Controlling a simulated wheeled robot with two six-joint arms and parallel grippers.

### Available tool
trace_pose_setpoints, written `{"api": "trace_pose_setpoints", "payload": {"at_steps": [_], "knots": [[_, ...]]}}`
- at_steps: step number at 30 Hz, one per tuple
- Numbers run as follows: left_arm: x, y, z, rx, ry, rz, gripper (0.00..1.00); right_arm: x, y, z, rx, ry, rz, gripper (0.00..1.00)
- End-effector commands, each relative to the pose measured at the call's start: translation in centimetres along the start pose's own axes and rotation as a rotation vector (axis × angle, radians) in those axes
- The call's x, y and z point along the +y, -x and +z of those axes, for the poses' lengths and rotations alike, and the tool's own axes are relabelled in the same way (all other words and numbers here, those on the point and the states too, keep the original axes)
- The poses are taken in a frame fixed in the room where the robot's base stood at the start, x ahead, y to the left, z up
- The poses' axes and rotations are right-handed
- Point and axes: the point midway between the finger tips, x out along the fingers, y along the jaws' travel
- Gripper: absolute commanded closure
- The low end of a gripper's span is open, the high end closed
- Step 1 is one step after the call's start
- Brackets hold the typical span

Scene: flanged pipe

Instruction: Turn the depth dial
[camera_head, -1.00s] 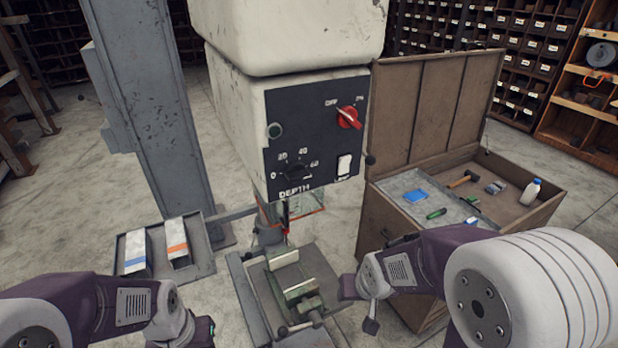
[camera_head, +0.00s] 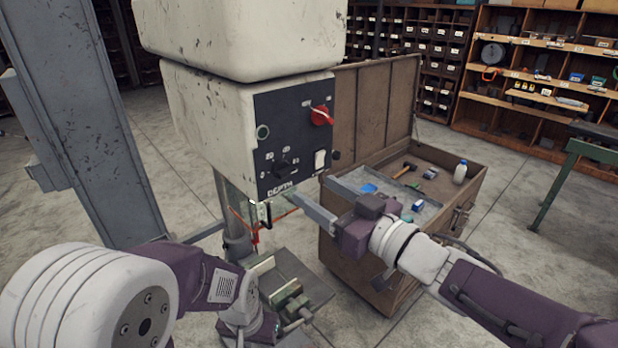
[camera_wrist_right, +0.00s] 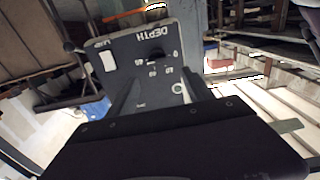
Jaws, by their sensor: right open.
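The depth dial (camera_head: 284,169) is a small black knob low on the dark control panel (camera_head: 292,115) of the cream drill head, above the "DEPTH" lettering. In the right wrist view the dial (camera_wrist_right: 155,58) shows upside down, ahead of the fingers. My right gripper (camera_head: 307,189) is open and empty, just in front of and to the lower right of the dial. In the right wrist view its two fingers (camera_wrist_right: 162,77) are spread apart and appear clear of the dial. My left gripper (camera_head: 262,328) is low at the bottom edge, its fingers not clearly seen.
The panel also bears a red switch (camera_head: 321,115), a white rocker (camera_head: 320,160) and a round button (camera_head: 263,132). A vise (camera_head: 288,298) stands below. A wooden chest (camera_head: 386,110) with an open lid stands behind my right arm.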

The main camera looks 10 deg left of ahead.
Motion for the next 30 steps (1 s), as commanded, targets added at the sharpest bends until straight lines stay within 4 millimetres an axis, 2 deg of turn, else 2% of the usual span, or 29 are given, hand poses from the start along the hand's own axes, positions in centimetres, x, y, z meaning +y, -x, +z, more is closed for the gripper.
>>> {"api": "trace_pose_setpoints", "payload": {"at_steps": [5,15,18,28,29,30], "knots": [[0.0,0.1,0.0,0.0,0.0,0.0,0.64,-0.1,-0.6,0.1,-0.003,-0.002,-0.004,0.4],[0.0,1.2,-0.1,0.0,0.0,0.0,0.64,-0.1,-7.2,0.1,-0.005,-0.003,-0.002,0.4],[0.0,1.5,-0.2,0.0,0.0,0.0,0.64,-0.1,-8.4,0.1,-0.004,-0.002,-0.001,0.4],[0.0,1.5,-0.2,0.0,0.0,0.0,0.64,0.0,-9.1,0.2,-0.003,-0.002,0.001,0.4],[0.0,1.5,-0.2,0.0,0.0,0.0,0.64,0.0,-9.1,0.2,-0.003,-0.002,0.001,0.46],[0.0,1.5,-0.2,0.0,0.0,0.0,0.64,0.0,-9.1,0.2,-0.003,-0.002,0.001,0.57]]}}
